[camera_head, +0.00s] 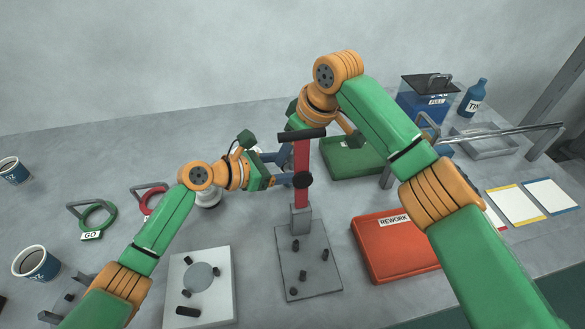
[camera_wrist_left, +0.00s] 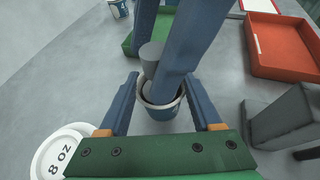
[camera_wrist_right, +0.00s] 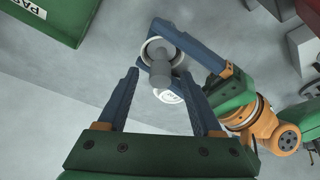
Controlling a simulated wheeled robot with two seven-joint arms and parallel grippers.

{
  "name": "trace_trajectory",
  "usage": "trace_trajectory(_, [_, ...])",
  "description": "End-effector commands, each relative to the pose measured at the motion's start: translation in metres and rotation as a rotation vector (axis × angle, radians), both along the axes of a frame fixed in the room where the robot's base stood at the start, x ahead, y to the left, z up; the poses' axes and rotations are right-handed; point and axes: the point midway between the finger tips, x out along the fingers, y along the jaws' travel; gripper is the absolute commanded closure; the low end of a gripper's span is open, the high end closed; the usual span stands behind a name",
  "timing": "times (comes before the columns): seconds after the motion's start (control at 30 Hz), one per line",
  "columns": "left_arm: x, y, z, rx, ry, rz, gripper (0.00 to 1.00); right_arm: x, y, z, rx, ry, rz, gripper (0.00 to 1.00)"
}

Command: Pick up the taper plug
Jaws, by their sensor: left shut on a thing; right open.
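The grey taper plug (camera_wrist_right: 160,72) shows its round handle in the right wrist view, over the white rim of a blue cup. In the left wrist view the plug (camera_wrist_left: 151,56) stands at the mouth of the cup (camera_wrist_left: 160,109); how deep it sits I cannot tell. My left gripper (camera_wrist_left: 165,88) is shut on the cup, one finger on each side. My right gripper (camera_wrist_right: 160,74) is open, its fingertips on either side of the plug handle. In the head view the right gripper (camera_head: 284,160) comes down beside the left one (camera_head: 284,180); arms and the press hide plug and cup.
A red press post (camera_head: 301,165) with a black knob stands close to both grippers. A white "8 oz" disc (camera_wrist_left: 62,155) lies below. The green tray (camera_head: 372,172) is behind and the red REWORK tray (camera_head: 420,262) is at right. A white fixture plate (camera_head: 215,265) lies in front.

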Motion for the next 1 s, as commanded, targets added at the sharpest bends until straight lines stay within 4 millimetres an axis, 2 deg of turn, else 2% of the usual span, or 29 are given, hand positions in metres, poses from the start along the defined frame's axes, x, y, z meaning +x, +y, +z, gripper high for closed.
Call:
trace_trajectory(0.1, [0.0001, 0.0002, 0.0000, 0.000, 0.000, 0.001, 0.86, 0.0022, 0.0022, -0.0085, -0.001, -0.001, 0.000, 0.33])
trace_trajectory(0.27, [0.0001, 0.0002, 0.0000, 0.000, 0.000, 0.001, 0.86, 0.0023, 0.0022, -0.0083, 0.000, -0.001, 0.000, 0.33])
trace_trajectory(0.37, [0.0001, 0.0002, 0.0000, 0.000, 0.000, 0.001, 0.86, 0.0023, 0.0022, -0.0081, 0.000, -0.001, 0.000, 0.58])
trace_trajectory(0.5, [0.0001, 0.0002, 0.0000, 0.000, 0.000, 0.001, 0.86, 0.0023, 0.0021, -0.0079, 0.000, -0.001, 0.000, 0.95])
trace_trajectory(0.53, [0.0001, 0.0002, 0.0000, 0.000, 0.000, 0.001, 0.86, 0.0023, 0.0021, -0.0079, 0.000, -0.001, 0.000, 1.00])
trace_trajectory(1.0, [0.0001, 0.0002, -0.0001, 0.000, 0.000, 0.001, 0.86, 0.0023, 0.0020, -0.0076, 0.000, -0.001, 0.000, 1.00])
